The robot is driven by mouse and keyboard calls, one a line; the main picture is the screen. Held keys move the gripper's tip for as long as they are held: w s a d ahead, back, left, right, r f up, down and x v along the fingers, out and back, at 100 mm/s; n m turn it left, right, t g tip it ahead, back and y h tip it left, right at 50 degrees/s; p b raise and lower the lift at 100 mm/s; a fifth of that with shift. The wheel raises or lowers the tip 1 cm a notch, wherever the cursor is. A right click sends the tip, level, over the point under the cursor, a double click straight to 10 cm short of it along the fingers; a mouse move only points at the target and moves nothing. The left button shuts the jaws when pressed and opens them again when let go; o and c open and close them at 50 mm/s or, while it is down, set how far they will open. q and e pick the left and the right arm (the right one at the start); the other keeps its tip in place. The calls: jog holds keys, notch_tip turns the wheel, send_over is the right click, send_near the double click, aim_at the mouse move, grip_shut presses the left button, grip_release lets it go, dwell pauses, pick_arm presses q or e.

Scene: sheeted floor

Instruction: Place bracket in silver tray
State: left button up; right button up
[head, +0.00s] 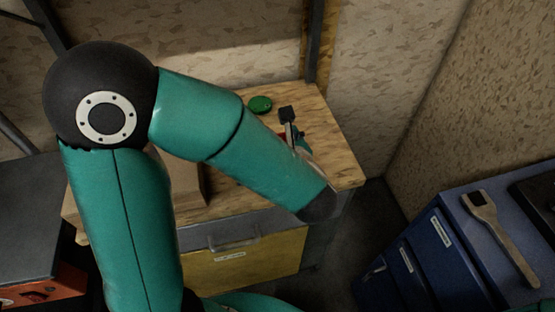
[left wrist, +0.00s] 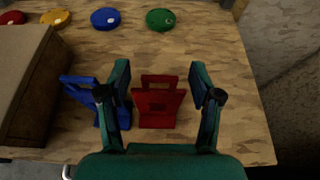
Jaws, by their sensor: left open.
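A red bracket-like piece (left wrist: 160,105) with an open handle-shaped top stands on the wooden bench top in the left wrist view. A similar blue piece (left wrist: 82,90) is to its left, partly hidden by my left finger. My left gripper (left wrist: 160,72) is open, its two fingers on either side of the red piece, with gaps visible. I cannot tell its height above the bench. In the head view my forearm hides most of this gripper, and only a little of the red piece (head: 282,135) shows. I cannot make out a silver tray. My right gripper is not in view.
Green (left wrist: 160,19), blue (left wrist: 105,18), yellow (left wrist: 55,18) and red (left wrist: 12,18) discs lie along the bench's back. A brown box (left wrist: 25,85) stands at left. A blue cabinet (head: 445,250) with a wooden-handled tool (head: 505,235) stands right.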

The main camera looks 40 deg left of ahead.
pick_arm(q)
jog(key=shift+c, duration=0.3)
grip_shut()
jog(key=shift+r, duration=0.15)
dwell(0.3)
